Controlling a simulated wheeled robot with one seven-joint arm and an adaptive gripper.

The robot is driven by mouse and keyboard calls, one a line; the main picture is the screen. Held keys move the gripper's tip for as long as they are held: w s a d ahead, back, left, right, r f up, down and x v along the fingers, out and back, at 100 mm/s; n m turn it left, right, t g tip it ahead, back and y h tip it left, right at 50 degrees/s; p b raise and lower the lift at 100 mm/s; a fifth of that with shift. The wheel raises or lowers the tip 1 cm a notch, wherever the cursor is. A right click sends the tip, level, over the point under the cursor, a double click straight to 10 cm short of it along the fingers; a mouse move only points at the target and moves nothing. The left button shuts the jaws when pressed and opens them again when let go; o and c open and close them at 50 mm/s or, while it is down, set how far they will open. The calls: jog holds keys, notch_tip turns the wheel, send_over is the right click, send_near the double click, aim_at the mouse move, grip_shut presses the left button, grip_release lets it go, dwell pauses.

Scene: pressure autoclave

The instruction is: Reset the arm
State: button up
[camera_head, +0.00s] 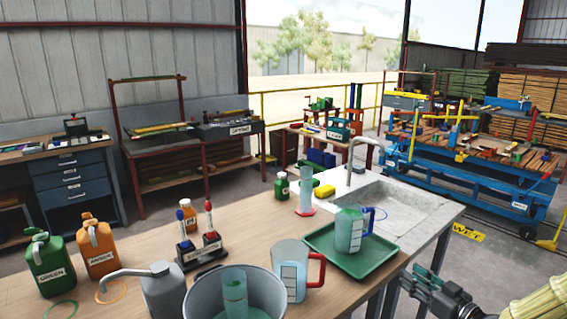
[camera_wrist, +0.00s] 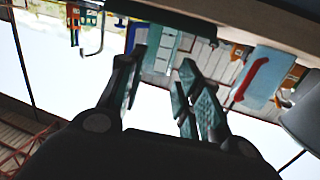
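My gripper (camera_head: 430,287) is at the lower right in the head view, in front of the bench's right end and apart from the things on it. In the wrist view my gripper (camera_wrist: 158,78) shows two dark, teal-padded fingers spread apart with nothing held between them. My arm runs off the head view's lower right corner. The wrist view is turned over, with the bench things along its top. Beyond the fingers it shows the blue-handled jug (camera_wrist: 160,48) and the red-handled jug (camera_wrist: 266,78).
On the bench, the blue-handled jug (camera_head: 349,231) stands in a green tray (camera_head: 318,240), left of my gripper. The red-handled jug (camera_head: 291,272) and a grey bucket (camera_head: 208,307) are farther left. A sink (camera_head: 385,208) with a tap (camera_head: 357,150) lies behind. Open floor shows right of the bench.

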jog(key=s+a+f+m+g+h, duration=0.1)
jog(key=s+a+f+g, duration=0.2)
jog(key=s+f, duration=0.35)
jog(key=s+a+f+m+g+h, duration=0.1)
jog(key=s+a+f+g+h, duration=0.15)
jog(key=f, duration=0.65)
jog(key=s+a+f+m+g, duration=0.1)
jog(key=s+a+f+g, duration=0.15)
jog(key=s+f, duration=0.4)
jog(key=s+a+f+g+h, duration=0.1)
jog(key=s+f+g, duration=0.1)
jog(key=s+f, duration=0.2)
jog(key=s+a+f+m+g+h, duration=0.1)
jog(key=s+f, duration=0.3)
jog(key=s, duration=0.7)
jog(key=s+a+f+m+g+h, duration=0.1)
jog(key=s+f+g, duration=0.3)
jog(key=s, duration=0.4)
jog(key=shift+a+f+h, duration=0.35)
jog(key=shift+a+f, duration=0.25)
jog(key=shift+a, duration=0.05)
